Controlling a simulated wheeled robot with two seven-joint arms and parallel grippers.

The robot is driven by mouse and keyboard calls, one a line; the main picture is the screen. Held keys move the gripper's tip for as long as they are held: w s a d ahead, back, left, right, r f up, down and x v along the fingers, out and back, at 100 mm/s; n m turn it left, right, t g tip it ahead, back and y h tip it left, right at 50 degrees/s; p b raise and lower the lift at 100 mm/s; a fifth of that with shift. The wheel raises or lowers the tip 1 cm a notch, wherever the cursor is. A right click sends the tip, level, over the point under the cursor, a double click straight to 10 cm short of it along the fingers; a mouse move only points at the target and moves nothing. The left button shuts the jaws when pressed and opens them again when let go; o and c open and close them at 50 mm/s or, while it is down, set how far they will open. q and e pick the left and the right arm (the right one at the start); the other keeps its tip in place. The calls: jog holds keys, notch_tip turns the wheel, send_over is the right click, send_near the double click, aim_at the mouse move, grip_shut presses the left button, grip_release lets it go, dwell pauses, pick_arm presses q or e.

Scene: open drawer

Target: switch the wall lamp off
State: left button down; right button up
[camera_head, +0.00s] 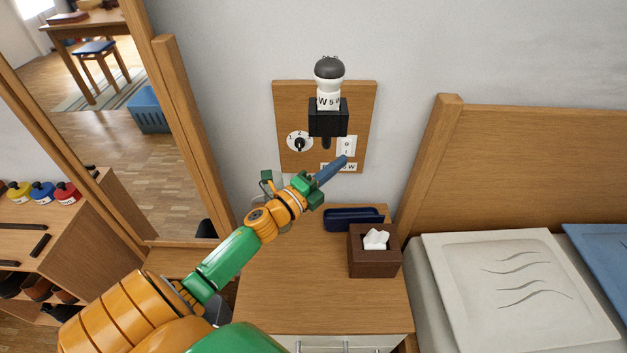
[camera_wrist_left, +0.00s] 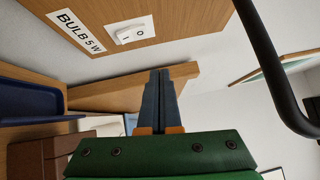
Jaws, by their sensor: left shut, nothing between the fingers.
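The wall lamp (camera_head: 329,85) has a pale bulb with a dark top, in a black holder on a wooden wall panel (camera_head: 293,98). I cannot tell whether it is lit. Its white rocker switch (camera_head: 347,145), marked I and O, is at the panel's lower right; it also shows in the left wrist view (camera_wrist_left: 130,34). My left gripper (camera_head: 343,161) is shut and empty, its blue-grey fingertips just below the switch in the head view. In the left wrist view its fingers (camera_wrist_left: 158,75) appear apart from the switch. My right gripper is out of view.
A round dial (camera_head: 299,141) numbered 1 to 3 sits left of the switch. Below are a nightstand (camera_head: 290,300), a blue tray (camera_head: 352,221) and a tissue box (camera_head: 374,260). A bed (camera_head: 540,155) stands right.

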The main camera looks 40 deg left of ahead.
pick_arm(q)
jog(key=s+a, duration=0.2)
jog(key=s, duration=0.4)
jog(key=shift+s, duration=0.4)
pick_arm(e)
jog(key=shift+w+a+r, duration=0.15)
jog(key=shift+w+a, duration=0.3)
